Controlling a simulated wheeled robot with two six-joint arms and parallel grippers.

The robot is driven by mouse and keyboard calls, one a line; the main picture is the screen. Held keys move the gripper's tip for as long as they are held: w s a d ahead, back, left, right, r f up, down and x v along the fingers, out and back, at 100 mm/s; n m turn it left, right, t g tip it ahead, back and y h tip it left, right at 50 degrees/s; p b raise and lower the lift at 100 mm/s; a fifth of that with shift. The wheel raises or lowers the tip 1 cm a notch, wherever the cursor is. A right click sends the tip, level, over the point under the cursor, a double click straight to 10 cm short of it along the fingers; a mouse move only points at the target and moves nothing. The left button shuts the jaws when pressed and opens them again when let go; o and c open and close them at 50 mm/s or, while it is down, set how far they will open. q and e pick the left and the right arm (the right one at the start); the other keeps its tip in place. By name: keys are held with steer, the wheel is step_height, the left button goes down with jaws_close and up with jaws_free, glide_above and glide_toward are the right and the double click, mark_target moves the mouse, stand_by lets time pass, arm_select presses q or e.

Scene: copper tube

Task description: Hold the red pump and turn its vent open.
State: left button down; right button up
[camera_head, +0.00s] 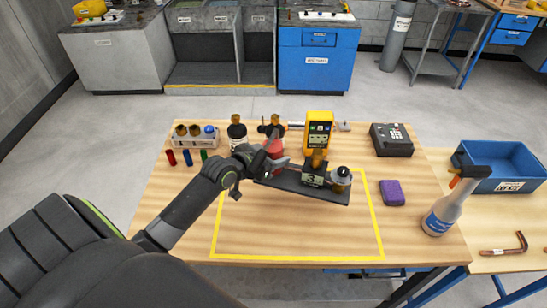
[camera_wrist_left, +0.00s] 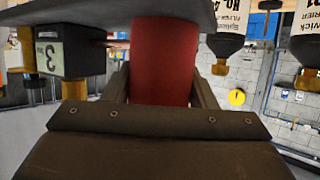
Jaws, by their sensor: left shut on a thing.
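The red pump (camera_head: 277,158) stands at the left end of a dark base plate (camera_head: 290,183) on the wooden table. My left gripper (camera_head: 268,158) reaches it from the left and partly covers it. In the left wrist view, which looks upside down, the red body (camera_wrist_left: 165,62) fills the gap between the two fingers of my left gripper (camera_wrist_left: 160,92), which are shut on it. My right gripper is not in view.
A black block marked 3 (camera_head: 313,178) and a silver-and-black part (camera_head: 341,176) share the plate. A black-and-white bottle (camera_head: 237,132), yellow meter (camera_head: 318,133), purple block (camera_head: 391,192) and spray bottle (camera_head: 443,212) stand around.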

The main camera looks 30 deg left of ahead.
arm_select(q)
steer(key=shift+d+r, duration=0.15)
steer(key=shift+r, duration=0.2)
steer(key=shift+f+b, duration=1.05)
steer(key=shift+f, duration=0.45)
steer(key=shift+f+b, duration=2.85)
steer(key=shift+f, duration=0.7)
steer(key=shift+s+f, duration=0.15)
steer(key=shift+f, duration=0.2)
stand_by(0.8)
